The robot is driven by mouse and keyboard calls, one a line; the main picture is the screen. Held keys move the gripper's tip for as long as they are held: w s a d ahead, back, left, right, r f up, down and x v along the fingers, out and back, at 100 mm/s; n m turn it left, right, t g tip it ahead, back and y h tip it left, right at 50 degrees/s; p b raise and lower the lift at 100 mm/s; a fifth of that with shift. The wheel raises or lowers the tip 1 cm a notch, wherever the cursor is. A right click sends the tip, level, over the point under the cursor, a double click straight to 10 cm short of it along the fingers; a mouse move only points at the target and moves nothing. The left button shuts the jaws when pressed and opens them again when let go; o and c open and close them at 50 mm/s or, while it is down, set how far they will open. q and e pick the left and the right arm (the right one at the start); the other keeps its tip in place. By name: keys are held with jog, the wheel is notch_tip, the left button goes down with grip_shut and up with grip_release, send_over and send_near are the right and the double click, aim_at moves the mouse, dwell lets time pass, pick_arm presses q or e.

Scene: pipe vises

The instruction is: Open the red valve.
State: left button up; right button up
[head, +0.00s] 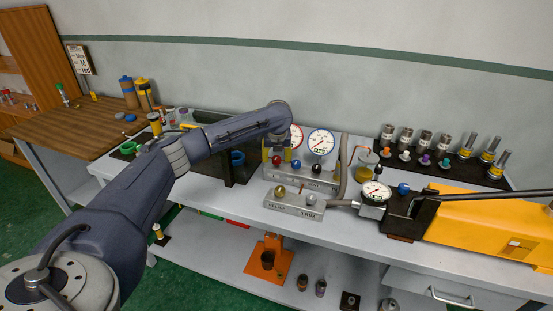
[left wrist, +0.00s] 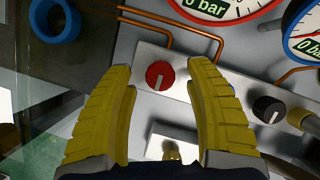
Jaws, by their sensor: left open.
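The red valve (head: 276,160) is a round knob on a grey block (head: 325,182) on the bench. In the left wrist view the red valve (left wrist: 160,75) bears a pale pointer mark directed downward. My left gripper (head: 277,153) is open, with its yellow fingers on either side of the red valve. In the left wrist view a finger of the gripper (left wrist: 162,85) shows to the left and right of the knob, with visible gaps. Contact is not seen. My right gripper is not in view.
Blue (head: 296,164) and black (head: 316,168) knobs sit right of the red valve. Two gauges stand behind; one (head: 321,142) reads 0 bar. A hand pump (head: 480,230) is at right. Copper tubes (left wrist: 160,25) run behind the valve.

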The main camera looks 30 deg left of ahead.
pick_arm(q)
jog(key=shift+w+a+f, duration=0.15)
jog(key=shift+w+f, duration=0.05)
jog(key=shift+f, duration=0.5)
grip_shut()
